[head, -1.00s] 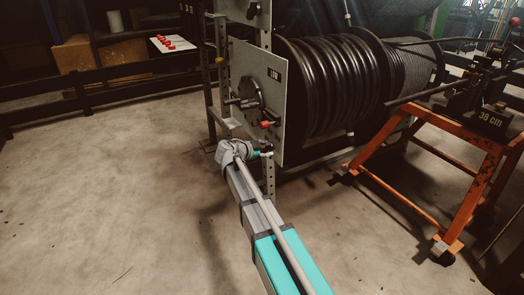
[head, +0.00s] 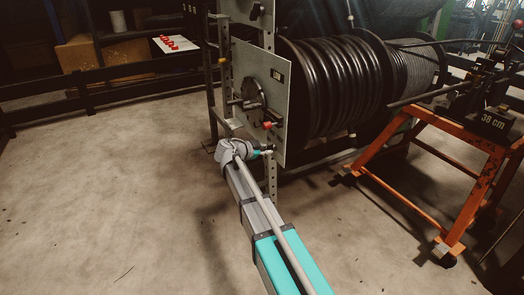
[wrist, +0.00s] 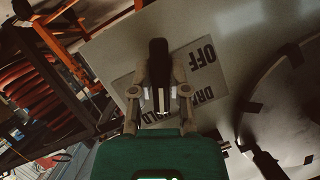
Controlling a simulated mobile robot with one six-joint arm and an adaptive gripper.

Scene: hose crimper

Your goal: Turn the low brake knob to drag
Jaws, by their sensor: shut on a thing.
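The low brake knob (wrist: 158,62) is a dark bar in the wrist view, standing out from a grey panel. My gripper (wrist: 160,72) is shut on it, with one finger on each side. A label plate behind it reads OFF (wrist: 203,55) and DRAG (wrist: 205,92), with HOLD partly hidden below by the gripper. The bar runs up and down in the picture; I cannot tell surely which mark it points to. In the head view my gripper (head: 264,153) is at the lower part of the reel's grey panel (head: 250,75), and the knob cannot be made out there.
A crank with a red-tipped handle (head: 267,125) is on the panel above my gripper. The hose reel (head: 335,85) is behind the panel. An orange stand (head: 455,140) is at the right. The floor (head: 110,190) at the left is clear.

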